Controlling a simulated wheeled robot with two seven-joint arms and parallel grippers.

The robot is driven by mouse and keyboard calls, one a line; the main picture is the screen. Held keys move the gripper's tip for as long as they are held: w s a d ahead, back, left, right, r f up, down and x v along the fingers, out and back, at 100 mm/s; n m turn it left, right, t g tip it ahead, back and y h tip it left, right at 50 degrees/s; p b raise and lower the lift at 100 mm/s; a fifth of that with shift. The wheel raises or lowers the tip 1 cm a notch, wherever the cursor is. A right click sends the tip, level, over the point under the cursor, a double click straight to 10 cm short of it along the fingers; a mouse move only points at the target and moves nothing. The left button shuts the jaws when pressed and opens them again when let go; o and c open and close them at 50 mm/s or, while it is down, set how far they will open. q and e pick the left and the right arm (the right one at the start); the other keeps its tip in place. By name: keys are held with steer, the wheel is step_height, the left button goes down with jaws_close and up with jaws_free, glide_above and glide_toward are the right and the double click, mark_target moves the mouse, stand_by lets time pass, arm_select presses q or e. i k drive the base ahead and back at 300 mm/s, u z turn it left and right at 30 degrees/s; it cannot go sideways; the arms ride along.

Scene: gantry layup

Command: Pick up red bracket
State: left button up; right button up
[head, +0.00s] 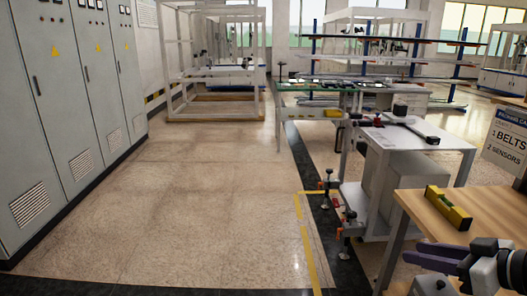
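I cannot make out a clear red bracket in the head view. Small red parts (335,203) show low on the near left side of a white machine stand (378,228), too small to identify. My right gripper (438,257) is at the lower right, in front of the wooden table (478,207) edge. A dark purple piece reaches left from it, and I cannot tell whether this is a finger or a held thing. The gripper's opening is not clear. My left gripper is not in view.
A yellow level-like tool (448,207) lies on the wooden table. A sign reading belts and sensors (507,140) stands at the right. Grey cabinets (65,110) line the left. The floor (195,195) between cabinets and stand is clear. A white frame (218,55) stands behind.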

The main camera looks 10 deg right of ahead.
mark_target(377, 121)
steer(key=u, duration=0.05)
steer(key=i, duration=4.5)
steer(key=z, duration=0.25)
steer(key=i, duration=2.35)
steer(key=z, duration=1.25)
steer(key=i, duration=1.3)
steer(key=z, duration=2.1)
steer(key=i, duration=1.05)
steer(key=z, duration=0.4)
